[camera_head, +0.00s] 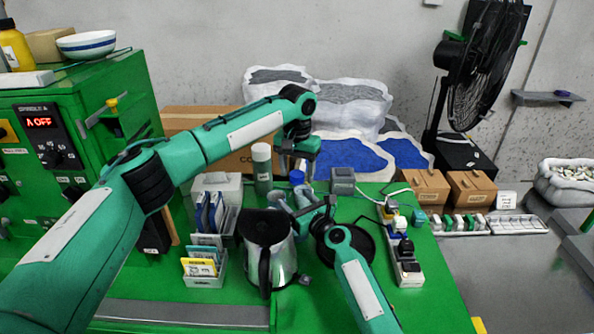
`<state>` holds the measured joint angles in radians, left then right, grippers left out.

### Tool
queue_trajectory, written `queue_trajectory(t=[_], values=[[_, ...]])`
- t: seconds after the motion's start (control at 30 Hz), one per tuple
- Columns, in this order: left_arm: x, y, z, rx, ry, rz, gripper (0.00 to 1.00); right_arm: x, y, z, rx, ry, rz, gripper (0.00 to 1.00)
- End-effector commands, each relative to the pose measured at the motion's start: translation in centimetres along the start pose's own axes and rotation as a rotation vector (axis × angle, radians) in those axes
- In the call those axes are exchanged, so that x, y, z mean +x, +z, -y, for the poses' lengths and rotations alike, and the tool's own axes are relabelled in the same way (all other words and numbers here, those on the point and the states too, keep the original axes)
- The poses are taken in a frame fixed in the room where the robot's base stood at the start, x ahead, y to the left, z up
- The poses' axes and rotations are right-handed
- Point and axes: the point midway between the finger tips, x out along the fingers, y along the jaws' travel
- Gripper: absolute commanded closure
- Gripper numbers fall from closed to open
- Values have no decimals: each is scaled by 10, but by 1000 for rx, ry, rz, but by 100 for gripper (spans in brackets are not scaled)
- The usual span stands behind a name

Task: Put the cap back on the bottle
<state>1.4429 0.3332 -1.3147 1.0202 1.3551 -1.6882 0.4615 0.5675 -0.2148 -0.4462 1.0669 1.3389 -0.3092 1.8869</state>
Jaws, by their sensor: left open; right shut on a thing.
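A bottle with a bluish body (304,196) stands on the green table near the middle. A blue cap (297,177) shows at its top; I cannot tell whether it is fully seated. My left gripper (299,160) is open, pointing down just above the blue cap, with its fingertips partly hidden. My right gripper (299,207) reaches in from the front and is shut on the bottle, its fingers partly hiding the body.
A steel kettle (283,262) stands in front of the grippers, beside a dark round plate (360,249). A grey-green bottle with a pale top (262,168) stands behind left. A power strip (409,271) lies to the right. Card holders (206,281) stand at left.

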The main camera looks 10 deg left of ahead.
Motion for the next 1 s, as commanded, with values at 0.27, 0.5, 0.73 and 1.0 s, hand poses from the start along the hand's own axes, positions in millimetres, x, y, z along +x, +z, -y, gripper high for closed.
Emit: queue_trajectory(t=[0.27,0.5,0.73,1.0], values=[[-38,-1,0,0,2,-3,40,0,-1,0,0,0,-1,97],[-89,-1,-1,0,1,-4,40,0,-1,0,0,0,-1,97],[-116,0,0,0,0,-1,40,0,-1,0,1,0,-1,97],[-120,0,0,0,0,0,40,0,-1,0,1,0,-1,97]])
